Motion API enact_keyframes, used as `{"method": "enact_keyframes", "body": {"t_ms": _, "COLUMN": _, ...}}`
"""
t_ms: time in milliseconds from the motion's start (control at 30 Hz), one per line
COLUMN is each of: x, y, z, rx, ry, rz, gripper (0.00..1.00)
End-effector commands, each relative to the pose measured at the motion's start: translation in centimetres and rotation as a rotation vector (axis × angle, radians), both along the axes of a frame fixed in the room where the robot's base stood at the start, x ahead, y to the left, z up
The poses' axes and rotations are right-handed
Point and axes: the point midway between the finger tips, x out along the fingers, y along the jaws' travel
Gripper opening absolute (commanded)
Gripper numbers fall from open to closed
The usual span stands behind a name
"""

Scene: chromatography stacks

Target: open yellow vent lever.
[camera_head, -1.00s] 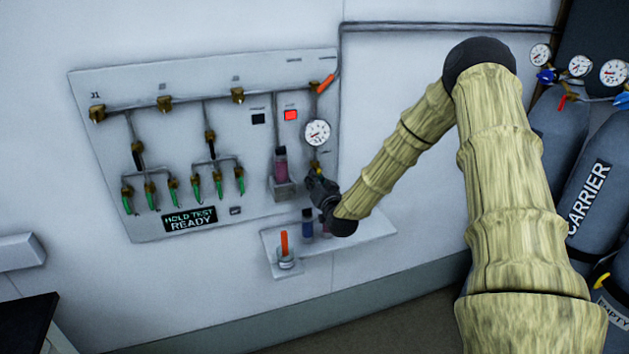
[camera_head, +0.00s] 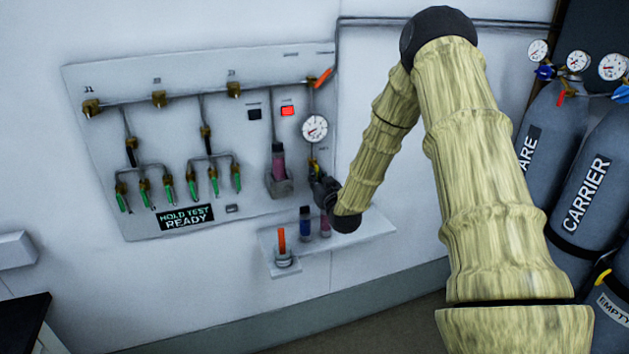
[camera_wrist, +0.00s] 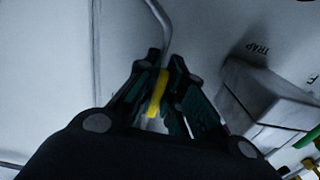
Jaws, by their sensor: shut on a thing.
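The yellow vent lever (camera_wrist: 158,93) shows in the wrist view between the two dark fingers of my gripper (camera_wrist: 165,100), which are shut on it. A grey pipe runs up from behind the lever there. In the head view, my gripper (camera_head: 322,182) is at the lower right of the wall panel, below the round white gauge (camera_head: 314,129). Only a small bit of yellow (camera_head: 315,170) shows there above my gripper. My gripper and wrist hide the rest of the lever and its valve.
The wall panel (camera_head: 100,150) carries brass fittings, several green-tipped tubes and a "HOLD TEST READY" display (camera_head: 186,217). A pink-filled trap (camera_head: 278,165) is left of my gripper. Gas cylinders (camera_head: 580,200) stand at the right.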

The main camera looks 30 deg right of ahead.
Motion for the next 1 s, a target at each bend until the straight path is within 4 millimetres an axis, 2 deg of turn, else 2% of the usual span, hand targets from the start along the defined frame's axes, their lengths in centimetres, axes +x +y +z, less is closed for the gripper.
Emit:
{"method": "enact_keyframes", "body": {"t_ms": 633, "x": -0.15, "y": -0.25, "z": -0.14, "rx": -0.062, "ry": 0.018, "rz": -0.001, "gripper": 0.0}}
{"method": "enact_keyframes", "body": {"t_ms": 667, "x": -0.15, "y": -0.25, "z": -0.14, "rx": -0.062, "ry": 0.018, "rz": -0.001, "gripper": 0.14}}
{"method": "enact_keyframes", "body": {"t_ms": 767, "x": -0.14, "y": -0.25, "z": -0.13, "rx": -0.062, "ry": 0.018, "rz": -0.001, "gripper": 0.32}}
{"method": "enact_keyframes", "body": {"t_ms": 1000, "x": -0.09, "y": -0.21, "z": -0.06, "rx": -0.062, "ry": 0.016, "rz": 0.0, "gripper": 0.32}}
